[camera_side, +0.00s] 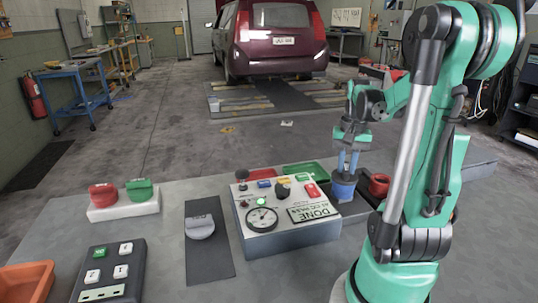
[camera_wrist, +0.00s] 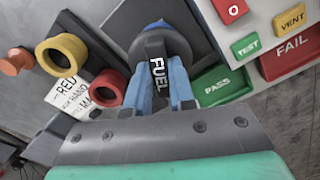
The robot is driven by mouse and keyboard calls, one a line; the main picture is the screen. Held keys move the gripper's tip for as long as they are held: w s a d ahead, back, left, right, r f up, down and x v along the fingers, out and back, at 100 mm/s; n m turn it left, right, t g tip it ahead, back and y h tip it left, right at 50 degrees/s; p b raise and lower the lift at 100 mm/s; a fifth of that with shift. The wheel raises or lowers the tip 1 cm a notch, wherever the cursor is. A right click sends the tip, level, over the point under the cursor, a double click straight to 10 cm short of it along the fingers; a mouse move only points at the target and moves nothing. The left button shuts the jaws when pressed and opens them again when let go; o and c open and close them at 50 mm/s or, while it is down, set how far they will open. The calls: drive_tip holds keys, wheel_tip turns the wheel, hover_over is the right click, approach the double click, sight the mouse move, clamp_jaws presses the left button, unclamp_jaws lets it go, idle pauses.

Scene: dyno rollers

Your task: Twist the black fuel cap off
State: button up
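The fuel cap (camera_wrist: 157,68) shows in the wrist view as a black bar lettered FUEL on a dark round top with a blue rim. In the side view a blue cylindrical part (camera_side: 343,189) stands under my gripper (camera_side: 347,165). In the wrist view the blue fingers of my gripper (camera_wrist: 159,80) reach down on either side of the black bar. The fingers are close to the bar, but I cannot tell whether they press on it. The cap's underside is hidden.
A red ring-shaped part (camera_wrist: 108,88) and a yellow one (camera_wrist: 61,55) are left of the cap in the wrist view. A control box (camera_side: 284,228) with a gauge and buttons stands left of my gripper in the side view. A green tray (camera_side: 302,170) is behind it.

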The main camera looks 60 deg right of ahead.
sight(347, 166)
clamp_jaws()
drive_tip(key=n, duration=1.1)
drive_tip(key=shift+f+n, duration=0.1)
drive_tip(key=shift+n, duration=0.3)
drive_tip(key=shift+r, duration=3.05)
